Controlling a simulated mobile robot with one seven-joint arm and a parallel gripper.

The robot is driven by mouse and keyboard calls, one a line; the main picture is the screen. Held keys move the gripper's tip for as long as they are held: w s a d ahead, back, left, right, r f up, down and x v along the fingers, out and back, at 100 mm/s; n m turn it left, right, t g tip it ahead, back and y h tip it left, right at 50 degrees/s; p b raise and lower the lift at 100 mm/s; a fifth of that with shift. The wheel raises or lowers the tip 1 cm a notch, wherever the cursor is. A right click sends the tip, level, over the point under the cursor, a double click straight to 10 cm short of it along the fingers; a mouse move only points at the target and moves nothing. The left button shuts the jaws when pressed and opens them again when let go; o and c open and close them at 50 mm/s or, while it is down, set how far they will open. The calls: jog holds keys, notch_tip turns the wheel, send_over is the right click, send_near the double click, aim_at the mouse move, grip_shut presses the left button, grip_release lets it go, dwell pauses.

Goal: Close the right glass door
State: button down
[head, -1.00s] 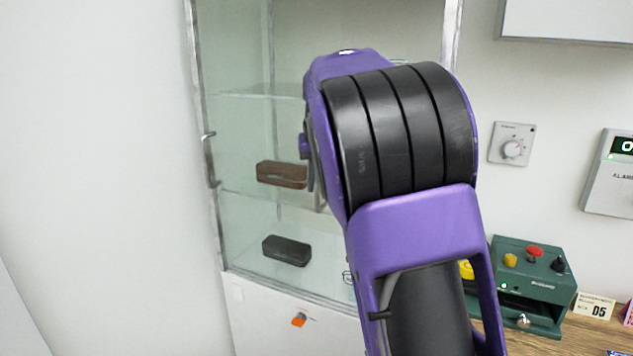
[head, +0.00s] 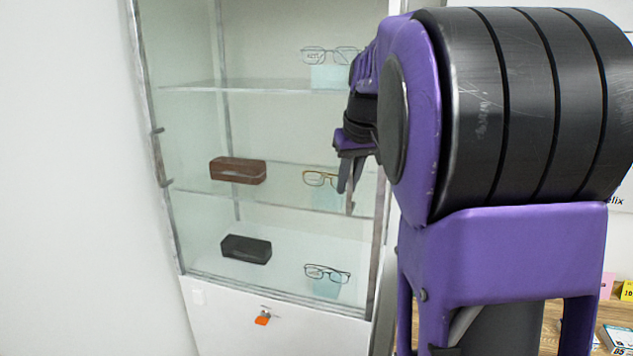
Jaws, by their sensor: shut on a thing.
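The glass display cabinet has a grey metal frame (head: 169,235). Its right glass door (head: 290,225) is clear and hard to make out against the shelves. My gripper (head: 347,188) is at the right part of the cabinet front, fingers pointing down. It is shut on the handle (head: 350,203) of that door, a slim grey upright bar, mostly hidden by the fingers. The door handle at the left (head: 161,160) sits by the left frame. My arm hides the cabinet's upper right side, so I cannot tell how the door meets the right frame.
Behind the glass stand a brown case (head: 238,171), a black case (head: 246,249) and several glasses, including a black pair (head: 327,273). An orange padlock (head: 262,318) hangs on the white base below. A wooden counter (head: 547,335) lies at the right. The wall at left is bare.

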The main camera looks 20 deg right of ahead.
jog(key=shift+s+d, duration=0.8)
jog(key=shift+d, duration=0.25)
jog(key=c, duration=0.9)
grip_release()
jog(key=shift+d, duration=0.15)
jog(key=shift+r, duration=0.25)
jog(key=p+v, duration=0.2)
jog(key=v, duration=1.5)
jog(key=shift+s+f+p, duration=0.1)
jog(key=shift+s+p, duration=0.05)
jog(key=shift+p, duration=0.25)
